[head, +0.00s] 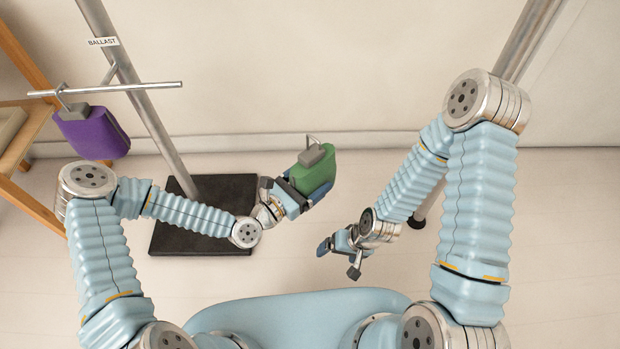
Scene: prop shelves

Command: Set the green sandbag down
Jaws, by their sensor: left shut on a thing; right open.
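The green sandbag (317,167) is in my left gripper (307,188), right of the dark base plate. It has a grey top block and a metal hook pointing up, and it is held clear of the stand. My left gripper is shut on it, and the fingers partly hide its lower side. My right gripper (338,258) is open and empty, lower and to the right of the sandbag.
A metal stand (150,110) with a "BALLAST" label (103,42) rises from a black base plate (235,192). A purple sandbag (92,133) hangs from its crossbar (150,86). A wooden shelf (35,117) stands at the far left. Pale floor (270,275) lies open in front.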

